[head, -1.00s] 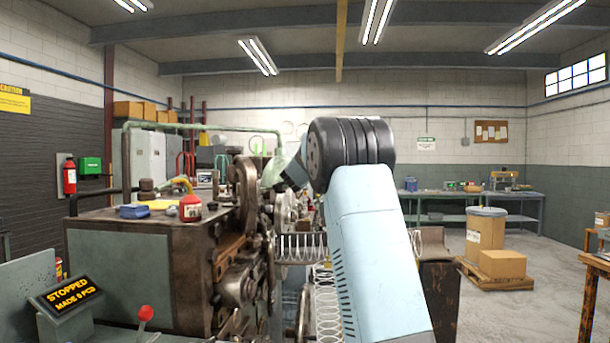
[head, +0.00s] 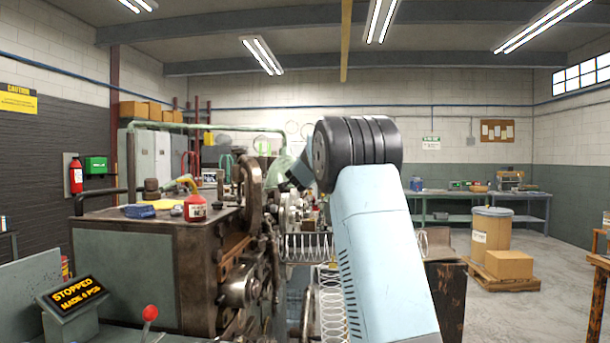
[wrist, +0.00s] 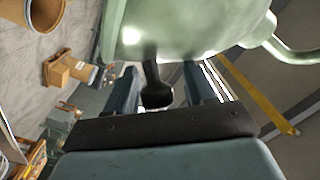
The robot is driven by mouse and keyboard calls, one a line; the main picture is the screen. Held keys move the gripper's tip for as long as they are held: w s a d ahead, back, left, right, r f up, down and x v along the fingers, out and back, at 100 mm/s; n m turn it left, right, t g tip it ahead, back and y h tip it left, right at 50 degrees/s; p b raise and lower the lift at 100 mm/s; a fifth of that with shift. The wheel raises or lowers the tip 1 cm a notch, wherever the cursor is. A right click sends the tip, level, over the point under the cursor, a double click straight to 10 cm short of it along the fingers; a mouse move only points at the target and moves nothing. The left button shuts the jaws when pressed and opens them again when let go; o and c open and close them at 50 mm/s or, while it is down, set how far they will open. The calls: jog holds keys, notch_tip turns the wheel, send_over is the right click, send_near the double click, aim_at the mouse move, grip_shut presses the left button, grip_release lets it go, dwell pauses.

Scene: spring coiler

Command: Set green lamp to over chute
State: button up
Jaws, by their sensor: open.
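The green lamp has a pale green shade (head: 286,163) that shows in the head view just left of my forearm, partly hidden by it. Its long green pipe arm (head: 215,127) runs above the machine from the left. In the wrist view the shade (wrist: 190,25) fills the top, with a dark stubby handle (wrist: 156,88) hanging from it. My gripper (wrist: 163,75) is open, with one finger on each side of the handle; whether either touches it I cannot tell. A grey metal piece (head: 437,242) right of my forearm may be the chute; my arm hides part of it.
The spring coiler (head: 125,270) stands at left, with a red bottle (head: 195,208) on top and a red-knobbed lever (head: 150,313) in front. Its display (head: 75,292) reads stopped. A spring (head: 310,247) spans the middle. A pallet with boxes (head: 508,265) stands right on open floor.

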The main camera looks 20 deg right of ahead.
jog(key=v, duration=1.3)
jog(key=shift+s+a+f, duration=0.1)
jog(key=shift+s, duration=0.1)
